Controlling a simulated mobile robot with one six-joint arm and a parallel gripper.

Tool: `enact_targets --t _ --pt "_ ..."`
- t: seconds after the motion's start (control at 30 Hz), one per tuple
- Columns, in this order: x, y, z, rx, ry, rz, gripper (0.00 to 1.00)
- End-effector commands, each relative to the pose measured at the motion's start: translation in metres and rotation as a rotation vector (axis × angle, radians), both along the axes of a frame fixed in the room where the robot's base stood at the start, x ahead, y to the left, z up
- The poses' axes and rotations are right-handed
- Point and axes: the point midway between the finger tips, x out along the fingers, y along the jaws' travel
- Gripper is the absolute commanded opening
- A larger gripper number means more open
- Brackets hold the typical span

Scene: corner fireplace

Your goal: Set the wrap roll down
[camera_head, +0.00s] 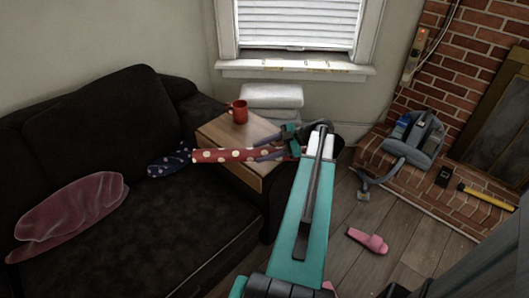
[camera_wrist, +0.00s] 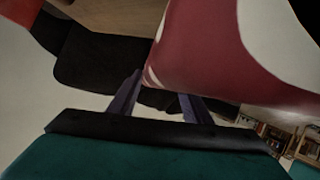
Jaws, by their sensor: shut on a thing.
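The wrap roll (camera_head: 222,155), red with pale dots, lies roughly level across the front of the small wooden table (camera_head: 214,130) in the head view. My gripper (camera_head: 270,155) is shut on its right end. Its left end reaches out past the table towards the sofa. I cannot tell whether the roll touches the table top or hangs just above it. In the wrist view the roll (camera_wrist: 205,50) fills the upper right, close against the two dark fingers of my gripper (camera_wrist: 160,98). My arm hides part of the table's right side.
A red mug (camera_head: 239,111) stands on the back of the table. White folded bedding (camera_head: 272,97) is behind it. The black sofa (camera_head: 150,235) holds a pink cloth (camera_head: 75,212) and a blue dotted item (camera_head: 170,160). A pink slipper (camera_head: 368,240) lies on the floor.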

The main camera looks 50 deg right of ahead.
Motion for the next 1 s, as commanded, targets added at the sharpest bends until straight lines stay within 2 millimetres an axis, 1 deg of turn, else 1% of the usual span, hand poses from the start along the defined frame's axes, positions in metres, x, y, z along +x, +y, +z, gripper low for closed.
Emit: enact_targets --t 0.03,0.1,0.3,0.77,0.87,1.0 --pt "0.005 -0.007 0.000 0.000 -0.001 0.001 0.14" --pt "0.008 -0.013 -0.001 0.000 -0.001 0.001 0.14" --pt "0.016 -0.024 -0.002 0.001 -0.001 0.000 0.14" --pt "0.016 -0.025 -0.005 0.001 -0.001 0.000 0.14" --pt "0.016 -0.025 -0.012 0.001 0.000 0.000 0.14" --pt "0.016 -0.025 -0.027 0.002 0.000 0.001 0.14"
